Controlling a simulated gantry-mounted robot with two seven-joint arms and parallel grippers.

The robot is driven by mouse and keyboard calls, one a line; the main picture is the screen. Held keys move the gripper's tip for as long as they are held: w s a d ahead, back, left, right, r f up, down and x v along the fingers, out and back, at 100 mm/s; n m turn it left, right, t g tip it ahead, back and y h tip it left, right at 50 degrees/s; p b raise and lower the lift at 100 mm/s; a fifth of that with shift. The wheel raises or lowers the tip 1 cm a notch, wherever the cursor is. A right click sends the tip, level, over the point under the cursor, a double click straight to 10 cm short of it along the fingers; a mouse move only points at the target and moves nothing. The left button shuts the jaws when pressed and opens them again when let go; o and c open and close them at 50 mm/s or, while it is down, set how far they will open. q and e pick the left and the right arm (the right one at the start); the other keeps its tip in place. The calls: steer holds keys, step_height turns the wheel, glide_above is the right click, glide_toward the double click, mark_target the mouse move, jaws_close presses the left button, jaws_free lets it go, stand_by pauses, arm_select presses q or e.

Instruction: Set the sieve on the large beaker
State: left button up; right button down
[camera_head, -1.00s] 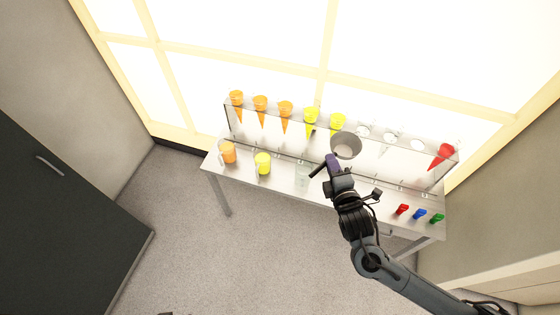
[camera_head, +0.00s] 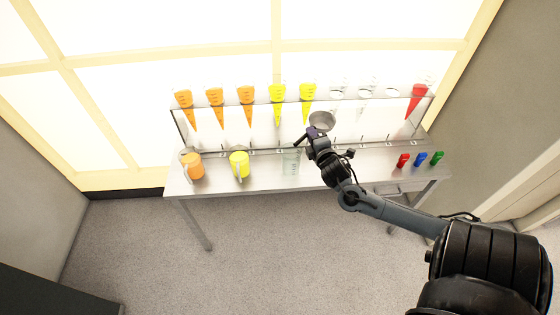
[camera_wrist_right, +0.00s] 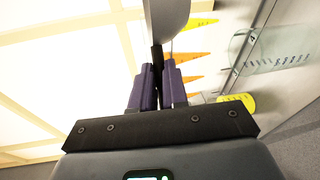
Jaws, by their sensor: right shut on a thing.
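The sieve (camera_head: 322,121) is a grey round bowl, held up in front of the rack and above the table. My right gripper (camera_head: 314,133) is shut on its handle. In the right wrist view the purple fingers (camera_wrist_right: 158,75) close on a dark handle, and part of the sieve's bowl (camera_wrist_right: 168,16) shows at the top. The large beaker (camera_head: 291,162) is clear and stands on the table, below and left of the sieve, apart from it. It also shows in the right wrist view (camera_wrist_right: 275,58). My left gripper is not in view.
The rack (camera_head: 350,103) holds orange, yellow, clear and red cones along the back. An orange jug (camera_head: 193,167) and a yellow jug (camera_head: 239,165) stand left of the beaker. Red (camera_head: 402,160), blue (camera_head: 420,159) and green (camera_head: 436,158) small items are at the right.

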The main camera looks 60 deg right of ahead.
step_height(320, 180, down, 4)
steer(key=r+b, duration=0.1)
steer(key=b, duration=0.3)
glide_above(291, 160)
steer(key=w+a, duration=0.1)
steer(key=a, duration=0.4)
step_height(291, 160, down, 7)
steer(key=shift+w+a+f+b, duration=0.1)
steer(key=shift+f+b, duration=0.2)
steer(key=shift+f, duration=0.75)
steer(key=shift+w+a+f+b, duration=0.1)
steer(key=shift+f+b, duration=0.15)
steer(key=shift+f, duration=0.8)
steer(key=c, duration=1.2)
jaws_free()
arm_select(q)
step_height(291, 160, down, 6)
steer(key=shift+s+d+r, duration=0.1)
arm_select(e)
steer(key=shift+o, duration=0.3)
